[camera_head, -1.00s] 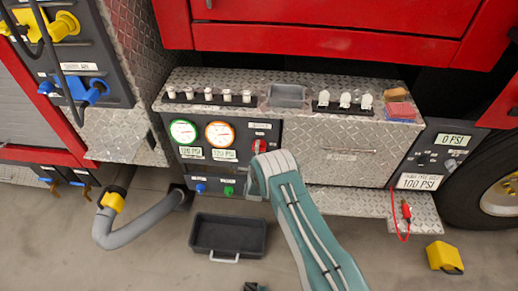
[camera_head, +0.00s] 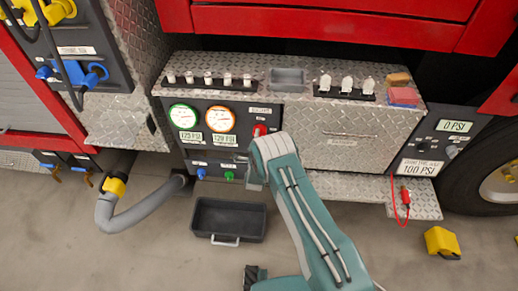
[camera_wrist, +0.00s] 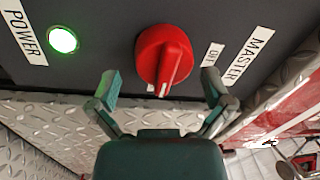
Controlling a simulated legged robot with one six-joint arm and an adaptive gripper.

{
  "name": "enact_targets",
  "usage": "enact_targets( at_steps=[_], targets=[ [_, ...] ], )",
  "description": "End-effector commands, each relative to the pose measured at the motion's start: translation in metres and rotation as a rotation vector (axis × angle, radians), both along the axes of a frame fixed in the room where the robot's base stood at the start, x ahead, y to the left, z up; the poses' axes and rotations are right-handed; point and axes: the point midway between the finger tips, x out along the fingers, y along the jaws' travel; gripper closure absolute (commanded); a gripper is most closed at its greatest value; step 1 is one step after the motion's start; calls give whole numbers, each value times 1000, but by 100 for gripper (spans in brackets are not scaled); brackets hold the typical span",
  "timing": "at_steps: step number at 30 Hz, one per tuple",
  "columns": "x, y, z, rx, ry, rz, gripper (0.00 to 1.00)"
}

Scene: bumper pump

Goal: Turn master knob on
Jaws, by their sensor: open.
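The red master knob (camera_wrist: 164,55) is on the dark panel, beside the MASTER label (camera_wrist: 246,52). Its white pointer mark is at its lower edge in the wrist view, toward my gripper. A small label (camera_wrist: 212,54) sits between the knob and the MASTER label; its text is hard to read. My gripper (camera_wrist: 161,87) is open and empty, its fingers on either side below the knob, with no clear contact. In the head view the knob (camera_head: 259,130) shows just above my arm's bend, and my arm hides my fingers.
A lit green POWER light (camera_wrist: 63,40) is left of the knob. Two round gauges, green-rimmed (camera_head: 183,116) and orange-rimmed (camera_head: 220,119), share the panel. A diamond-plate box (camera_head: 345,135) stands to the right. A black tray (camera_head: 228,219) and grey hose (camera_head: 140,208) lie below.

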Motion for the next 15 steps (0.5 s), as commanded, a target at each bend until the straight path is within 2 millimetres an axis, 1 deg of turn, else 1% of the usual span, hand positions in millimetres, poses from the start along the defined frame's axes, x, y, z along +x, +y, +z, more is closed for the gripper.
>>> enact_targets(
  at_steps=[1,9,12,15],
  targets=[
    [-10,1,-1,-1,3,2,0],
    [-65,2,-7,-2,4,1,0],
    [-82,2,-9,-2,5,1,0],
    [-93,2,-10,-1,5,-1,0]
  ],
)
